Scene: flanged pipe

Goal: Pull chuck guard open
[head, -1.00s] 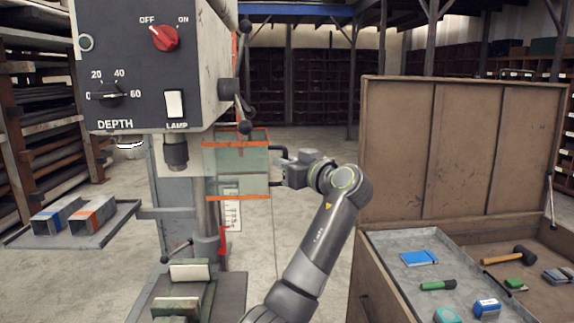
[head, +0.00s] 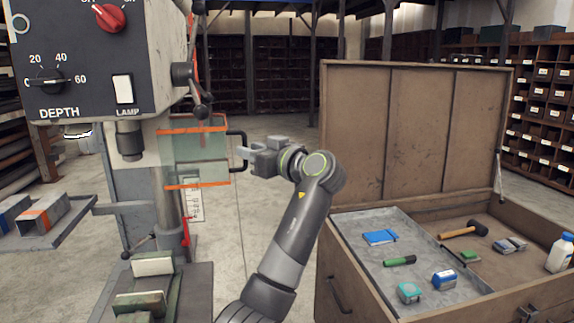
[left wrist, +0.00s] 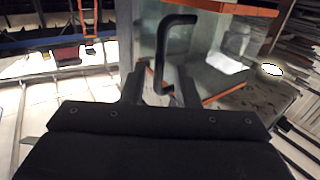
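The chuck guard (head: 195,160) is a clear panel with orange top and bottom edges, beside the drill press column. Its black C-shaped handle (head: 244,160) sticks out to the right. My left gripper (head: 243,153) is at the handle in the head view. In the left wrist view the fingers (left wrist: 160,88) stand apart, with the handle (left wrist: 178,19) ahead and its lower end showing between them. I see no grip on it, and contact cannot be told. The guard's panel (left wrist: 205,55) is behind the handle there. My right gripper is not in view.
The drill press head (head: 85,60) with knobs and lamp switch is at upper left, its feed lever (head: 197,95) above the guard. A vise (head: 150,285) sits below. An open wooden chest (head: 415,140) with a tool tray (head: 350,225) stands right of my arm.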

